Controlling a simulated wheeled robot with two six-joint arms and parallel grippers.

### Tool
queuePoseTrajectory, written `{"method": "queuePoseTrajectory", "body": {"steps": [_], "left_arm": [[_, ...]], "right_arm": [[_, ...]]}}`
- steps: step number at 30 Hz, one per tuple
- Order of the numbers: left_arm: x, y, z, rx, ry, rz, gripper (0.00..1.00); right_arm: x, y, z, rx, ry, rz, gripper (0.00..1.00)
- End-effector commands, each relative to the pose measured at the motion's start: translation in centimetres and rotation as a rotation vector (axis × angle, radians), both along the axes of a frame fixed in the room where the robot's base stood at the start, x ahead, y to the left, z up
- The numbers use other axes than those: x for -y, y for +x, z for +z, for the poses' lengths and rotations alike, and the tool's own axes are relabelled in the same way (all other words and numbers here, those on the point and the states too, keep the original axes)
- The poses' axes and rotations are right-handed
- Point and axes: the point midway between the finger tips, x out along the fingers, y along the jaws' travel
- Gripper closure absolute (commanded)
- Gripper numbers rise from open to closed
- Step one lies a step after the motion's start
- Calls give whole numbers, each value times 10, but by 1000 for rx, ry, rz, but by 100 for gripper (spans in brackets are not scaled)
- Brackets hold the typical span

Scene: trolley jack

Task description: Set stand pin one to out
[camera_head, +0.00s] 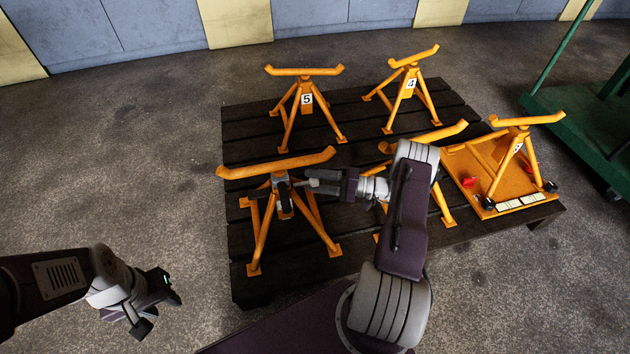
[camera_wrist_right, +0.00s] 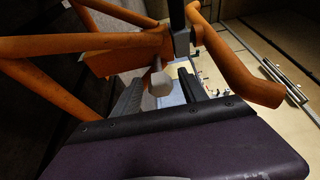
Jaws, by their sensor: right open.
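The front-left orange jack stand (camera_head: 276,166) stands on the dark pallet; its number is not visible. My right gripper (camera_head: 308,183) is at this stand's neck, coming from the right. In the right wrist view, a short grey knob, which looks like the stand's pin (camera_wrist_right: 159,82), sticks out from the orange head. The open fingers of my right gripper (camera_wrist_right: 162,92) lie on either side of the knob, and I see no firm grip on it. My left gripper (camera_head: 158,310) hangs low at the left, away from the pallet, with its fingers apart and empty.
Stands numbered 5 (camera_head: 307,99) and 4 (camera_head: 411,84) stand at the back of the pallet (camera_head: 240,135). Another stand (camera_head: 445,207) is partly behind my right arm. A green trolley (camera_head: 570,112) stands beyond. Floor at left is clear.

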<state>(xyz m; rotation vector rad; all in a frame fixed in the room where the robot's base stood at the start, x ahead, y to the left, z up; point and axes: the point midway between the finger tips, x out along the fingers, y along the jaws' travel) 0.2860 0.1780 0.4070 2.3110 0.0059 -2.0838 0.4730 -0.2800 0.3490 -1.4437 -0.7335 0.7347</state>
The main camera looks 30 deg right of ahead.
Motion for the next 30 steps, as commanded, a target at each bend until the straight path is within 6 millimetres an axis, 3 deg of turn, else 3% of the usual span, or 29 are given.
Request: {"method": "queuePoseTrajectory", "body": {"steps": [6, 12, 18, 30], "left_arm": [[0, 0, 6, 0, 0, 0, 64], [0, 0, 27, 0, 0, 0, 64], [0, 0, 34, 0, 0, 0, 64], [0, 0, 34, 0, 0, 0, 64]], "right_arm": [[6, -4, 3, 1, 1, -1, 50], [42, -30, 5, 1, 1, -4, 50], [69, -50, 1, 0, 0, -3, 50], [74, -54, 0, 0, 0, 0, 50]]}}
